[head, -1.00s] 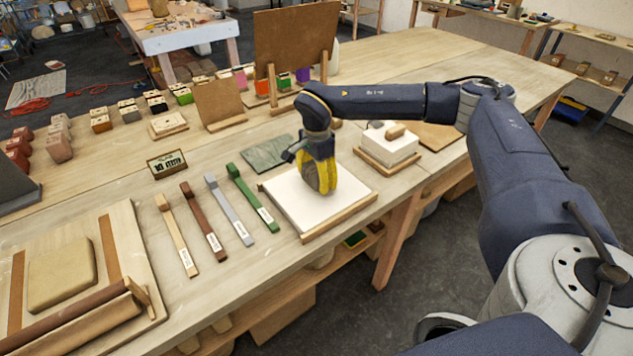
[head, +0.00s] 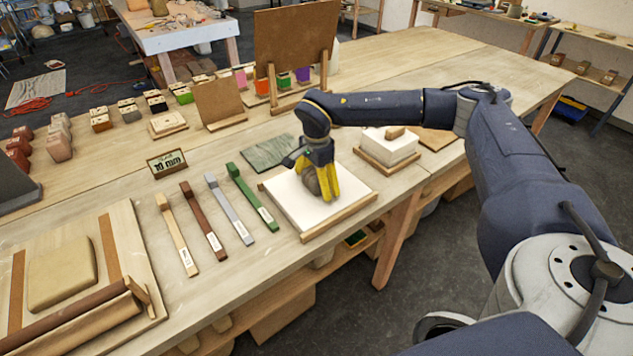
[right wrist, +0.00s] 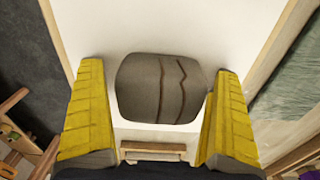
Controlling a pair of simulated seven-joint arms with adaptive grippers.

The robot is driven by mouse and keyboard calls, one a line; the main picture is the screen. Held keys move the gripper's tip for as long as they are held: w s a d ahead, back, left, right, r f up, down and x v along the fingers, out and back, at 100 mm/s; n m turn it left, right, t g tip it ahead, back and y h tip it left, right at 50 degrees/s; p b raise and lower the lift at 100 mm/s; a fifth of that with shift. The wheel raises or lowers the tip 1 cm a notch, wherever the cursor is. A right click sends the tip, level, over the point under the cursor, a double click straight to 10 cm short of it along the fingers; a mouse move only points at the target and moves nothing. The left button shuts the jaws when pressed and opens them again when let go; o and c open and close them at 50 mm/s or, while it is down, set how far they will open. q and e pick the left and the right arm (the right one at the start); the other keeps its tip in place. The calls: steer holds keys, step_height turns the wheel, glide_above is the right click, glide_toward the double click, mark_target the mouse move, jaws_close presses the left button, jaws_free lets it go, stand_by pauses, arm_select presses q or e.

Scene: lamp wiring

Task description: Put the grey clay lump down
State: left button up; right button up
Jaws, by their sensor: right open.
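The grey clay lump (right wrist: 160,88) sits on the white board between my right gripper's fingers in the right wrist view. Two dark wavy lines run across its top. It also shows partly in the head view (head: 312,182), half hidden by a finger. My right gripper (right wrist: 158,110) is open around the lump, with yellow fingers. A gap shows on the left side; the right finger is very close to the lump or touching it. The gripper also shows over the board in the head view (head: 320,188). The white board (head: 290,203) has a wooden front edge. My left gripper is not in view.
Green (head: 251,197), grey, brown and tan label sticks lie left of the board. A green slate (head: 268,152) lies behind it. A white block (head: 390,147) on a wooden tray stands to the right. A "10 mm" sign (head: 167,163) stands farther left.

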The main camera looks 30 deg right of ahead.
mark_target(316, 172)
steer(key=shift+r, duration=0.1)
step_height(316, 172, up, 12)
steer(key=shift+r, duration=0.1)
stand_by(0.5)
stand_by(0.4)
